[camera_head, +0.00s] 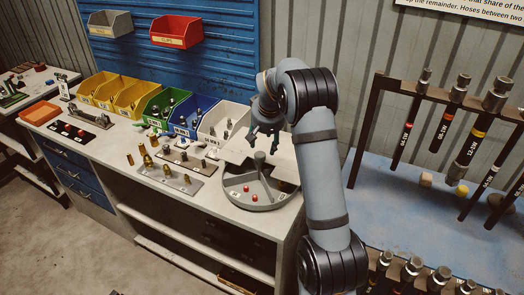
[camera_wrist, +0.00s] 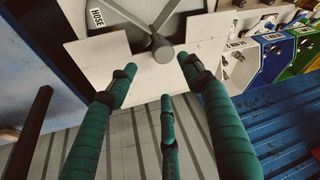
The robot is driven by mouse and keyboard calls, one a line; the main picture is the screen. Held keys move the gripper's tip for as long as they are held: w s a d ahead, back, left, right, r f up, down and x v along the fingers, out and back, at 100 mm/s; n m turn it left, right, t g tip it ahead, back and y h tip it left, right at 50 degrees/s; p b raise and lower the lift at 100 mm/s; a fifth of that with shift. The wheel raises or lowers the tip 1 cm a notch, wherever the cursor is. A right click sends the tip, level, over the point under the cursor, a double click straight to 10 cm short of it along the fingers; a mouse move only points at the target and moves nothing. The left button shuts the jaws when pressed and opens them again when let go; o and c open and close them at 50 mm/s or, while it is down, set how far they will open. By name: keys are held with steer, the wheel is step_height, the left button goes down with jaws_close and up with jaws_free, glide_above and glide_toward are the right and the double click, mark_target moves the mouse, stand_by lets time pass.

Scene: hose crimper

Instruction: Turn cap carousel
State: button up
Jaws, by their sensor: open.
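The cap carousel (camera_head: 265,203) is a round grey tray on the right end of the bench, with a central post (camera_head: 259,163) and dividing walls. Red caps and small white labels show in its front compartments. Pale flat plates cover part of its back. In the wrist view the carousel (camera_wrist: 185,10) is at the top, partly cut off, with its post (camera_wrist: 161,48) pointing towards me. My gripper (camera_head: 266,130) is above and behind the post, with its teal fingers spread. In the wrist view the open fingers (camera_wrist: 159,75) are empty and appear apart from the post.
Colored bins (camera_head: 185,117) line the back of the bench. Metal fittings (camera_head: 172,178) stand on plates left of the carousel. A hose rack (camera_head: 440,95) stands at the right. A blue panel (camera_head: 180,65) is behind the bench.

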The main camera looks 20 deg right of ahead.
mark_target(260, 154)
steer(key=x, duration=0.2)
steer(key=p+x, duration=0.1)
steer(key=x, duration=0.1)
steer(key=a+p+x, duration=0.1)
steer(key=x, duration=0.2)
steer(key=shift+w+r, duration=0.15)
steer(key=shift+w, duration=0.1)
steer(key=shift+w+d+f, duration=0.15)
steer(key=shift+d+f, duration=0.1)
steer(key=shift+f, duration=0.4)
steer(key=shift+w+a+f, duration=0.1)
steer(key=shift+w+f, duration=0.15)
steer(key=shift+f, duration=0.05)
steer(key=shift+s, duration=0.1)
steer(key=shift+c, duration=0.4)
steer(key=shift+r, duration=0.1)
steer(key=c, duration=0.5)
steer(key=shift+r, duration=0.1)
steer(key=c, duration=0.6)
